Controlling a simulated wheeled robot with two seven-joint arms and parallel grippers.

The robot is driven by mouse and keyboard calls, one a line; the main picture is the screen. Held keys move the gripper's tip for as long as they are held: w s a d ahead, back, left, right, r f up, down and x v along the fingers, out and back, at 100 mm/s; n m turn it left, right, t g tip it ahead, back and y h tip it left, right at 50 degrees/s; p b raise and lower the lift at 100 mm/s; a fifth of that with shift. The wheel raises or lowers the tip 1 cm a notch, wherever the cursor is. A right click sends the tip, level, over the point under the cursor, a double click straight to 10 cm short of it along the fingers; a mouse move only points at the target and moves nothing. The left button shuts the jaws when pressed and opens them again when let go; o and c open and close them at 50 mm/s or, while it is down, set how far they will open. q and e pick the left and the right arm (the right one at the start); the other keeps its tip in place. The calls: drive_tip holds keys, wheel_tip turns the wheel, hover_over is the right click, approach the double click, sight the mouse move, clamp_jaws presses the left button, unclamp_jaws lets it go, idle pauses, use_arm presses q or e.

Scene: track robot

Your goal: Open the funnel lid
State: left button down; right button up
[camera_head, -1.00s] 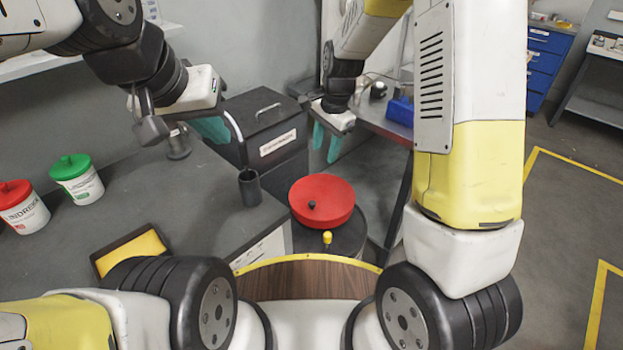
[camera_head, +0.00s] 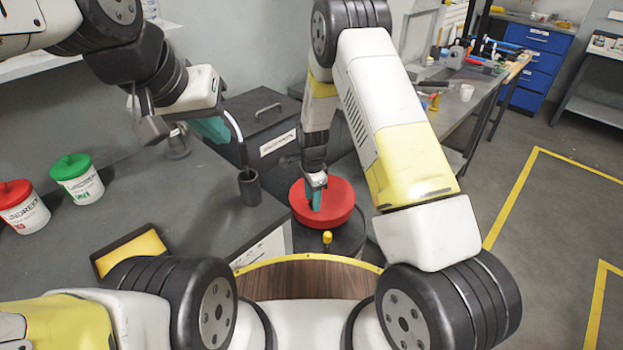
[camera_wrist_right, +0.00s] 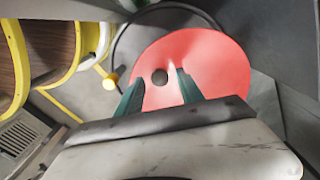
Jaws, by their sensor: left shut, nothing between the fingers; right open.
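The red round funnel lid (camera_head: 337,207) lies flat on a dark drum-like body (camera_head: 346,240) in front of me. My right gripper (camera_head: 315,204) points down over the lid. My left gripper (camera_head: 212,130) is shut and empty over the bench at the left, away from the lid.
A dark lidded box (camera_head: 265,120) stands behind the lid. A dark cup (camera_head: 249,187) stands on the bench edge at left. Red-lidded (camera_head: 22,207) and green-lidded (camera_head: 77,179) tubs are far left. A yellow knob (camera_head: 327,238) sticks up before the lid.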

drive_tip(key=shift+f, duration=0.35)
clamp_jaws()
idle(1.2)
